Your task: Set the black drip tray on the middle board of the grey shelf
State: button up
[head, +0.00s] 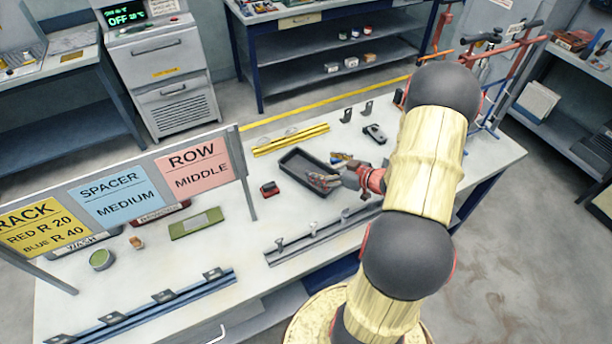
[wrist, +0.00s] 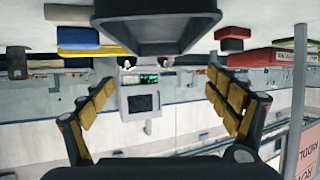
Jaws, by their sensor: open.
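The black drip tray (head: 296,174) lies on the white worktop in the head view, a shallow rectangular tray with raised sides. In the wrist view the tray (wrist: 158,35) is large at the top of the picture, ahead of the fingers. My gripper (head: 330,172) is at the tray's right end, its fingers spread and overlapping that end in the picture. In the wrist view my gripper (wrist: 160,82) is open with nothing between its yellow-padded fingers. A grey shelf unit (head: 548,122) with boards stands at the far right, partly cut off by the picture edge.
A grey rail with pegs (head: 315,238) lies in front. A sign board (head: 125,187) stands at left. A red and blue rack (head: 505,70) stands at the worktop's right end.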

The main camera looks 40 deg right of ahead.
aim_at(307, 167)
notch_tip(307, 167, down, 3)
jog(key=shift+f+b, duration=0.2)
jog(key=shift+b, duration=0.1)
jog(key=shift+w+f, duration=0.25)
jog(key=shift+b+x, duration=0.6)
jog(key=shift+x, duration=2.85)
jog(key=c, duration=1.1)
jog(key=shift+c, duration=0.4)
jog(key=shift+r, duration=0.2)
